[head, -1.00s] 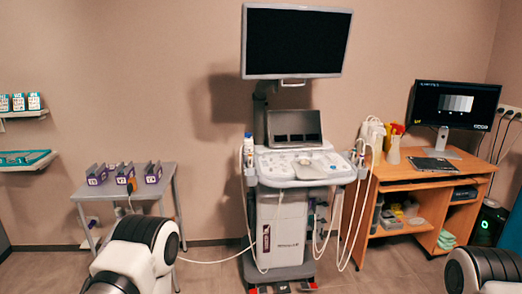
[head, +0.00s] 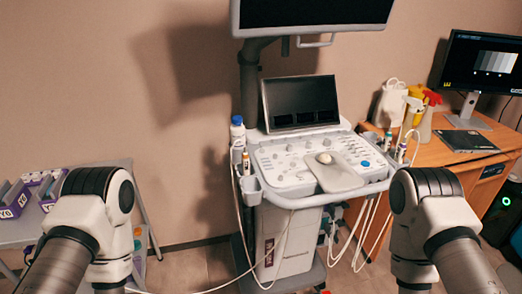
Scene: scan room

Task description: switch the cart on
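The ultrasound cart (head: 280,237) stands in front of me, with a wide control panel (head: 290,178) at its middle. The large monitor (head: 315,12) on its arm is black. The smaller tilted screen (head: 301,101) behind the panel is also dark. The panel has several knobs, a pale trackball (head: 324,158) and a round blue button (head: 365,163) near its right end. Links of both my arms show, one left of the cart and one right of it. Neither gripper shows, so I cannot see what they hold.
A small table (head: 92,168) with purple-labelled holders is at the left. A wooden desk (head: 440,143) with a lit monitor (head: 484,63) stands close at the right.

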